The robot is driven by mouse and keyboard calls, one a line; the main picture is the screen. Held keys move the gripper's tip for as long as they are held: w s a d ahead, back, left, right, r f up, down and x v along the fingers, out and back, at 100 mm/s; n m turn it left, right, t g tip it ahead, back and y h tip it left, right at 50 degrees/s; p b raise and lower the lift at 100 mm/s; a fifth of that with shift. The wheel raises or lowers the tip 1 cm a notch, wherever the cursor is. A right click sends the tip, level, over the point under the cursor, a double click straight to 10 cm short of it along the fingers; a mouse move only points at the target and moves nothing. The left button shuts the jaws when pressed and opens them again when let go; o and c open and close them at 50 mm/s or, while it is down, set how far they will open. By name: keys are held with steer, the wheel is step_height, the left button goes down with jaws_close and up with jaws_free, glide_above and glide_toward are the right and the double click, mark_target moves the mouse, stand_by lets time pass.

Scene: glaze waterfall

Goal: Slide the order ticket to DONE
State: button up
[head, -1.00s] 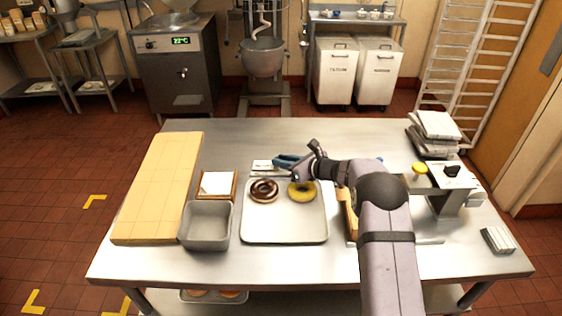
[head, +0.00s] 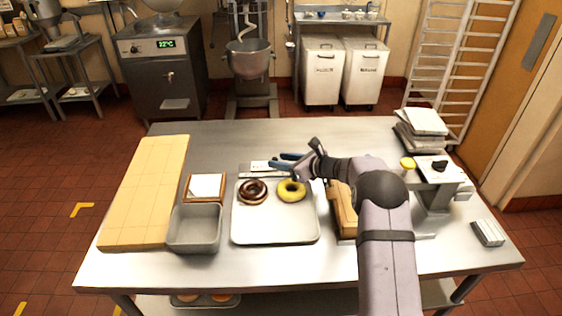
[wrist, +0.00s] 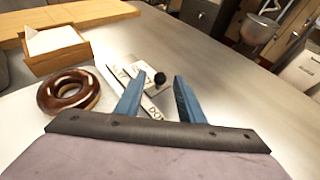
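The order ticket looks like a small white card (wrist: 146,72) with a black knob (wrist: 160,78), lying by a pale strip (wrist: 136,88) with partly hidden lettering that starts "DO". In the head view the white card (head: 259,166) lies just behind the tray. My gripper (wrist: 158,76) has its two blue fingers apart, with the knob showing between their tips and nothing clamped. In the head view my gripper (head: 273,159) reaches in from the right, at the card's right end. Whether a finger touches the knob or card cannot be told.
A wooden box with white paper (head: 206,186), a grey bin (head: 195,229) and a wooden board (head: 145,190) stand left. The table behind the card is clear.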

steer(key=shift+b+v, duration=1.1)
steer(key=shift+v, duration=2.35)
